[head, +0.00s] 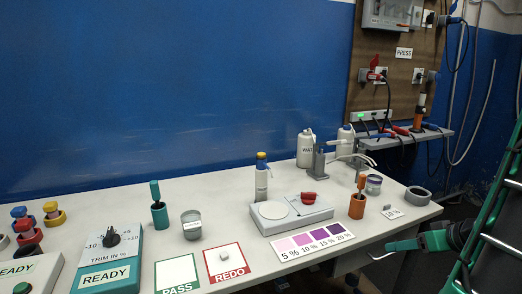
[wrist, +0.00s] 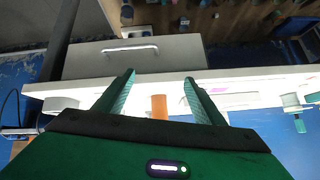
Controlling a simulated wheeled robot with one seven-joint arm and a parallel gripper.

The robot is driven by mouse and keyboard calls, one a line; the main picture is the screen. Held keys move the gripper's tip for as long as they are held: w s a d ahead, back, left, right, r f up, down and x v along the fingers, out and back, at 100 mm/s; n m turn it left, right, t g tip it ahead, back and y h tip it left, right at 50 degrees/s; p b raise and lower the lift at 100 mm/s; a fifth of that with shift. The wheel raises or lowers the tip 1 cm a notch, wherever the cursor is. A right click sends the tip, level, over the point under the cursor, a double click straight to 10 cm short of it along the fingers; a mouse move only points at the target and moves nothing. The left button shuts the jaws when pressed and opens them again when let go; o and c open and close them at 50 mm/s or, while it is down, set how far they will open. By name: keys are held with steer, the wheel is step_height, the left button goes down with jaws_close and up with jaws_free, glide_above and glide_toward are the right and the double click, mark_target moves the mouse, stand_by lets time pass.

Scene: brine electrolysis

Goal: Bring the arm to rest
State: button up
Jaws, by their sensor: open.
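My gripper (head: 404,245) is at the lower right of the head view, in front of the bench's right front edge. It points left, and nothing shows held in it. In the wrist view my gripper (wrist: 159,77) has its two teal ridged fingers spread apart. An orange cup (wrist: 158,104) shows between them in the picture, beyond the fingers and not gripped. The same orange cup (head: 357,206) stands on the bench in the head view with a tool in it. Most of my arm is out of view.
A drawer handle (wrist: 130,50) shows near the gripper. A green ladder-like frame (head: 497,215) stands at right.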

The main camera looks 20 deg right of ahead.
steer(key=s+a+g, duration=0.4)
steer(key=a+g, duration=0.1)
steer(key=a, duration=0.5)
steer(key=s+a+r+m+g, duration=0.4)
steer(key=s+a+r+m, duration=0.1)
steer(key=s, duration=0.4)
steer(key=shift+s+a+r+h, duration=0.2)
steer(key=shift+a+r+h, duration=0.25)
steer(key=shift+r, duration=0.4)
steer(key=shift+c, duration=0.5)
